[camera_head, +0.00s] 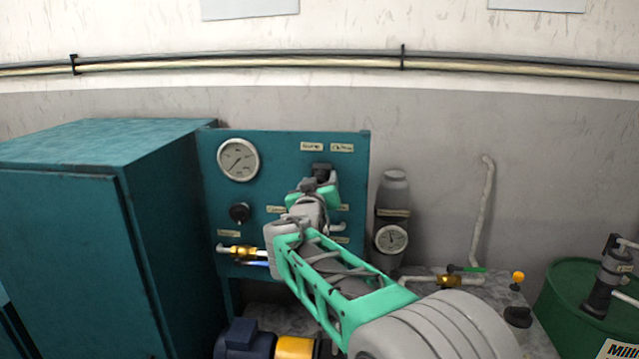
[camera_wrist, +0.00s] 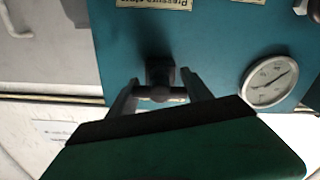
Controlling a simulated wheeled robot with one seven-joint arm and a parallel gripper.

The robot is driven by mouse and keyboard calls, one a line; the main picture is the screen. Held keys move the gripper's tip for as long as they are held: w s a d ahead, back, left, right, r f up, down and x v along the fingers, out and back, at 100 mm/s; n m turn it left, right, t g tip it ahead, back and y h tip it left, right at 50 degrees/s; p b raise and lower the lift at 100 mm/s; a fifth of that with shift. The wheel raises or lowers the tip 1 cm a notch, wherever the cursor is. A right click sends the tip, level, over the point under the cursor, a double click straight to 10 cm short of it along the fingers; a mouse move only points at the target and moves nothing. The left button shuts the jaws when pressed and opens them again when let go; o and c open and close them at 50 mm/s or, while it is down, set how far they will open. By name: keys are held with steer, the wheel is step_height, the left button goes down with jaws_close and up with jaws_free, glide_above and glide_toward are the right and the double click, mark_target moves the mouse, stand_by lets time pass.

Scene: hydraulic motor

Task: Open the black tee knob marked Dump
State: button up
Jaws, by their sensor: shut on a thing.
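The black tee knob (camera_head: 321,170) is at the upper right of the teal panel, under two small labels (camera_head: 327,147). Their lettering is too small to read surely. In the wrist view the knob (camera_wrist: 160,74) sits between my fingers, its crossbar lying across the gap. My gripper (camera_head: 318,186) is up against the panel front and hides part of the knob. In the wrist view my gripper (camera_wrist: 159,90) is shut on the knob, one finger on each side.
The teal panel (camera_head: 275,150) also carries a round gauge (camera_head: 238,160) and a black round knob (camera_head: 239,212) left of my gripper. A teal cabinet (camera_head: 60,240) stands at left. A grey cylinder with a gauge (camera_head: 391,238) stands right of the panel.

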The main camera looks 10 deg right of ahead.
steer(key=shift+n, duration=0.3)
steer(key=n+b, duration=0.2)
steer(key=n, duration=0.1)
steer(key=shift+f+n, duration=0.1)
steer(key=shift+n, duration=0.3)
steer(key=n+b, duration=0.1)
steer(key=n, duration=0.3)
steer(key=shift+n, duration=0.3)
steer(key=n, duration=0.5)
steer(key=shift+n+p, duration=0.45)
steer(key=shift+n, duration=1.35)
steer(key=o, duration=1.3)
